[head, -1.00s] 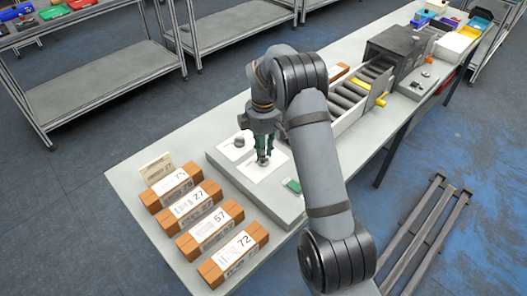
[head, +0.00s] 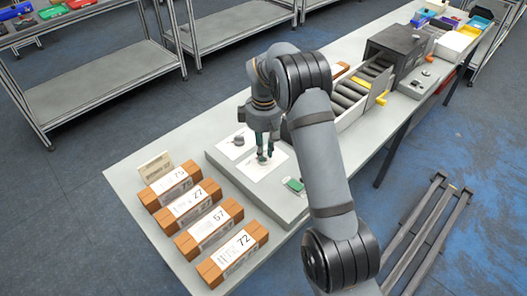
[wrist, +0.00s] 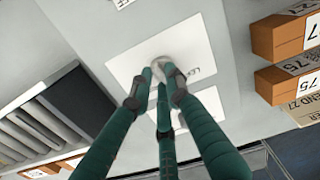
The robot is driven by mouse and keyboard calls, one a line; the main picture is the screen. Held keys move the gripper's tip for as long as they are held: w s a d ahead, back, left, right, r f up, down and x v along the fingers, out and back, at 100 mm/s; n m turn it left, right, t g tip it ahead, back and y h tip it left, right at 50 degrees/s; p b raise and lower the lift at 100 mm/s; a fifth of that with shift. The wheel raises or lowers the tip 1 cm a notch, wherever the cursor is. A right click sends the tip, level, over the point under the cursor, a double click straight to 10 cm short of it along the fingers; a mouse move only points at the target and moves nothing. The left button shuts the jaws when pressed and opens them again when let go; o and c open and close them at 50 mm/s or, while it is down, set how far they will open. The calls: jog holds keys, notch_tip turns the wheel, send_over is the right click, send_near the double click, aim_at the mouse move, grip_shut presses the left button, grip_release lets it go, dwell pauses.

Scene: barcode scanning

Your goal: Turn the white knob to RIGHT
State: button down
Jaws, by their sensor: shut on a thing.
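The white knob (wrist: 162,70) is a small round grey-white piece on a white label plate (wrist: 130,66) with dark lettering, partly covered. My gripper (wrist: 163,80) has green fingers with dark joints, and they are closed around the knob in the wrist view. In the head view my gripper (head: 263,153) points down over the label plate (head: 262,172) on the grey panel, and the fingers hide most of the knob. The direction the knob points cannot be read.
A second plate with a dark round knob (head: 238,141) lies to the left. A green piece (head: 293,185) sits to the right. Several labelled boxes (head: 208,224) stand in front, beside a small card (head: 155,167). A roller conveyor (head: 360,92) is behind.

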jog(key=m+b, duration=0.1)
jog(key=m, duration=0.4)
jog(key=shift+m+b, duration=0.3)
jog(key=m+b, duration=0.1)
jog(key=m, duration=0.4)
jog(key=shift+s+d+b, duration=0.1)
jog(key=shift+s+b, duration=0.05)
jog(key=shift+b, duration=0.15)
jog(key=shift+m, duration=0.4)
jog(key=c, duration=1.7)
grip_release()
jog(key=shift+o, duration=0.2)
notch_tip(320, 180, up, 12)
